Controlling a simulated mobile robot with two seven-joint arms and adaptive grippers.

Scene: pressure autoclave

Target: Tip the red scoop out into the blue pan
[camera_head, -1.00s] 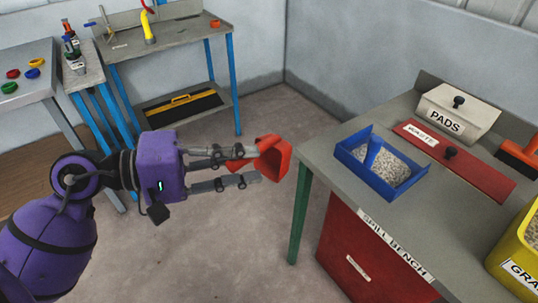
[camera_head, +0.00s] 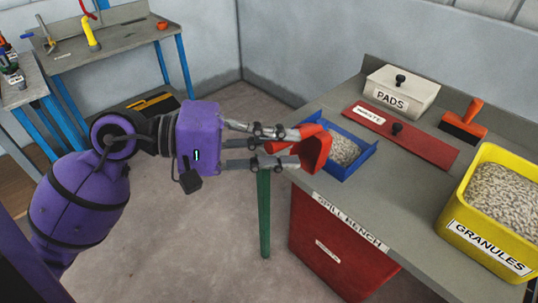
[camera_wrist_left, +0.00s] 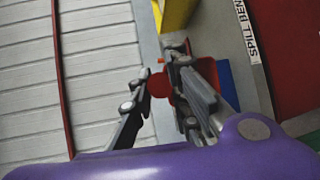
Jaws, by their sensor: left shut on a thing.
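The red scoop (camera_head: 316,148) is held at the fingertips of my left gripper (camera_head: 285,148), which is shut on it. The scoop is at the left edge of the blue pan (camera_head: 357,164) and overlaps it in the head view; I cannot tell if they touch. The pan sits on the spill bench and holds pale granules (camera_head: 344,150). What is inside the scoop is hidden. In the left wrist view, part of the red scoop (camera_wrist_left: 160,84) shows between the fingers. My right gripper is not in view.
The spill bench (camera_head: 400,182) also carries a white pads box (camera_head: 400,92), a red waste lid (camera_head: 410,138), an orange-handled brush (camera_head: 464,122) and a yellow granules bin (camera_head: 490,215). A side table (camera_head: 120,40) stands at the back left. The bench's middle front is clear.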

